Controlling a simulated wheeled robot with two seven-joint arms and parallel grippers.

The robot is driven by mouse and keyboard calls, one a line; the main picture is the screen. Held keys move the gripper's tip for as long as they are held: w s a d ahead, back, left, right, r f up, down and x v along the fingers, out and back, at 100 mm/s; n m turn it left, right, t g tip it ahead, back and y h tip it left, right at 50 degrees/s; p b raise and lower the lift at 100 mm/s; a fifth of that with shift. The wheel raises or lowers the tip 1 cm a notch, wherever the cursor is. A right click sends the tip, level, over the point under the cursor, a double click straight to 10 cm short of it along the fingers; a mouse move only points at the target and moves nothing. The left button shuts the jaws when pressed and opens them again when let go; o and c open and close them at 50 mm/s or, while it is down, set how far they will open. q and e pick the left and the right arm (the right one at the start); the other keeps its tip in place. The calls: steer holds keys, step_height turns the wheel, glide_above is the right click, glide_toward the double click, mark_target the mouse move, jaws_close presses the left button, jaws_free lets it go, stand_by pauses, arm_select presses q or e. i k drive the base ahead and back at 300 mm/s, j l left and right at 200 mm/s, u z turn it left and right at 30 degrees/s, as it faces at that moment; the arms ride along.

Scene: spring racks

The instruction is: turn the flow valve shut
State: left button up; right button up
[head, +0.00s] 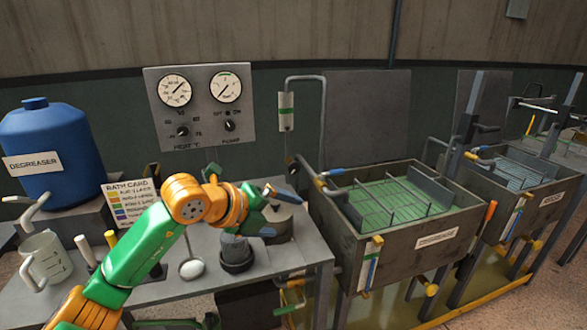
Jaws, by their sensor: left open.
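My left gripper (284,211) reaches in from the left over the bench, on an orange and green arm. Its dark fingers are apart, with nothing clearly held between them. The frame does not show clearly which one is the flow valve. The gripper is left of these handles and apart from them. A flow tube with a green band (286,112) hangs on the wall pipe above. My right gripper is not in view.
The bench (305,254) holds a blue degreaser drum (48,135), a jug (45,262), a bath card (128,200) and a dark cup (237,257). A gauge panel (203,108) is on the wall. A second tank (530,190) stands at right.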

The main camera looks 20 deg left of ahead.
mark_target(294, 168)
steer(key=i+j, duration=0.2)
steer(key=i, duration=0.25)
steer(key=i+j, duration=0.25)
steer(key=i, duration=0.25)
steer(key=i+j, duration=0.2)
steer(key=i, duration=0.25)
